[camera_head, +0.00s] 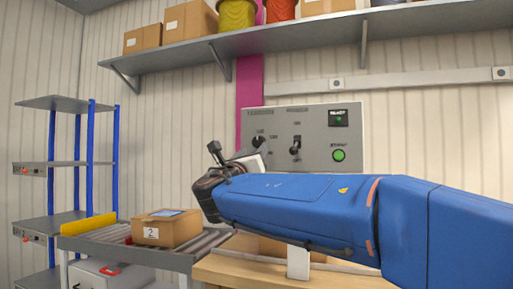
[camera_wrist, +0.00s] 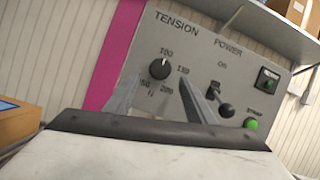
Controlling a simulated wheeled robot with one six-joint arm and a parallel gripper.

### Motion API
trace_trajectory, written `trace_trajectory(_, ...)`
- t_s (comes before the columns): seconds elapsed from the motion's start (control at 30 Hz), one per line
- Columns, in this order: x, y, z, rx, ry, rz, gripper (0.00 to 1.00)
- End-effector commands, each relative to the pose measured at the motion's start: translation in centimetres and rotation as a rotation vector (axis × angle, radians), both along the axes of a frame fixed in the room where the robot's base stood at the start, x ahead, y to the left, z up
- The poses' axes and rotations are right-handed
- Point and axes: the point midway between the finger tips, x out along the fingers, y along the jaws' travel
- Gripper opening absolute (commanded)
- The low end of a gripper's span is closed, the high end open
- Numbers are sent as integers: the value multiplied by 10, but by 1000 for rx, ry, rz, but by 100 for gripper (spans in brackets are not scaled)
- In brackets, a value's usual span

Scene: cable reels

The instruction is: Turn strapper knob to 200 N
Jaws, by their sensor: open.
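The strapper's grey control panel (camera_head: 315,165) is on the wall behind my arm. Its black TENSION knob (camera_wrist: 160,69) sits at the upper left of the panel in the wrist view, with printed numbers around it. The knob's light mark appears to point up towards 100. The 200 mark (camera_wrist: 167,91) is below the knob. The knob also shows in the head view (camera_head: 257,140), just above my gripper (camera_head: 247,160). In the wrist view my gripper (camera_wrist: 159,80) is open and empty. Its fingers are either side of the knob in the picture; contact cannot be told.
A black POWER lever (camera_wrist: 225,109) stands out right of the knob, close to the right finger. A green button (camera_wrist: 250,123) and a small display (camera_wrist: 267,80) are farther right. A cardboard box (camera_head: 166,228) sits on the roller conveyor (camera_head: 120,250) at left.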

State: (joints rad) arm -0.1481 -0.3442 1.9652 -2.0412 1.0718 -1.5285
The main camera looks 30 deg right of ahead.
Motion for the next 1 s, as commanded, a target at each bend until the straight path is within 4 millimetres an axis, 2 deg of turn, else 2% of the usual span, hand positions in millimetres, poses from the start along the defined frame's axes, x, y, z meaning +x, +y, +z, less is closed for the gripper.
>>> trace_trajectory(0.1,9,-12,6,0,0,-3,50)
trace_trajectory(0.37,24,-28,15,1,0,-1,50)
trace_trajectory(0.77,27,-31,17,1,0,1,50)
trace_trajectory(0.8,27,-31,17,1,0,1,45)
trace_trajectory(0.93,27,-31,17,0,0,0,14)
trace_trajectory(0.97,27,-31,17,0,0,0,9)
trace_trajectory(1.0,27,-31,17,0,0,0,9)
